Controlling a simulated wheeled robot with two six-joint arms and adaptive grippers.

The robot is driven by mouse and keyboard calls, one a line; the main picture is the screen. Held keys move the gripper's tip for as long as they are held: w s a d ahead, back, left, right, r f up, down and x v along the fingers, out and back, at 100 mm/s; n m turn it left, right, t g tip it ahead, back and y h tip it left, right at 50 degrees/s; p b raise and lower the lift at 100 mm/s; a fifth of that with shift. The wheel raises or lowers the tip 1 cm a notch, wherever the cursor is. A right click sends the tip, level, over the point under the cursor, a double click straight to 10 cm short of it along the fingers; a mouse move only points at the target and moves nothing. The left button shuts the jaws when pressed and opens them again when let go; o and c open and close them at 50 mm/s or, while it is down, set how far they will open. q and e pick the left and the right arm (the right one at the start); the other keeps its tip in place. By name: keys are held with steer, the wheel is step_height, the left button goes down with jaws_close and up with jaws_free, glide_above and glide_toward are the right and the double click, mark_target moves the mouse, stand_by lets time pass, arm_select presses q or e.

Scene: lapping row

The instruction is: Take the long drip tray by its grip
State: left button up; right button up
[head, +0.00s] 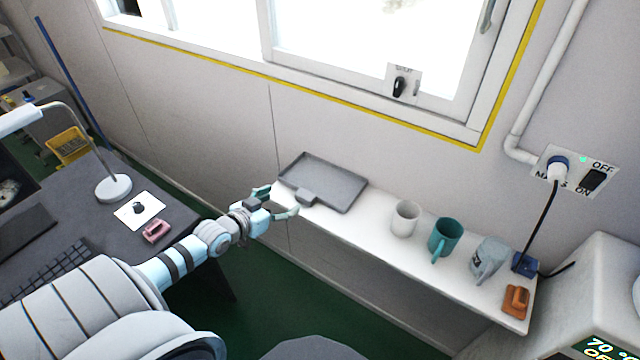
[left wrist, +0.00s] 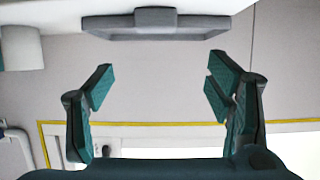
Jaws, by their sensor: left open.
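The long drip tray (head: 325,180) is grey and shallow and lies at the left end of a white wall shelf. Its grip, a small grey block (head: 307,196), sticks out from the near long side. In the left wrist view the tray (left wrist: 190,34) shows at the top, with its grip (left wrist: 156,18) above the gap between the fingers. My left gripper (head: 278,200) is open and empty, just left of the grip and apart from it. Its two teal fingers also show in the left wrist view (left wrist: 162,88). My right gripper is not in view.
On the shelf (head: 375,228) right of the tray stand a white mug (head: 404,218), a teal mug (head: 445,237), a grey jug (head: 487,259), a blue block (head: 524,265) and an orange item (head: 516,301). A dark desk (head: 190,212) with a lamp is at left. Green floor shows below.

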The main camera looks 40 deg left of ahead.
mark_target(305, 195)
arm_select(q)
steer(key=b+x, duration=0.2)
steer(key=x, duration=0.1)
steer(key=f+b+x, duration=0.1)
steer(key=x, duration=0.3)
steer(key=f+b+x, duration=0.1)
steer(key=b+x, duration=0.1)
steer(key=x, duration=0.2)
steer(key=shift+s+d+b, duration=0.3)
steer(key=shift+s+b, duration=0.05)
steer(key=shift+w, duration=0.15)
steer(key=shift+r, duration=0.1)
steer(key=c, duration=1.3)
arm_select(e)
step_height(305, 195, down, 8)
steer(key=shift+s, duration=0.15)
arm_select(q)
steer(key=shift+r, duration=0.1)
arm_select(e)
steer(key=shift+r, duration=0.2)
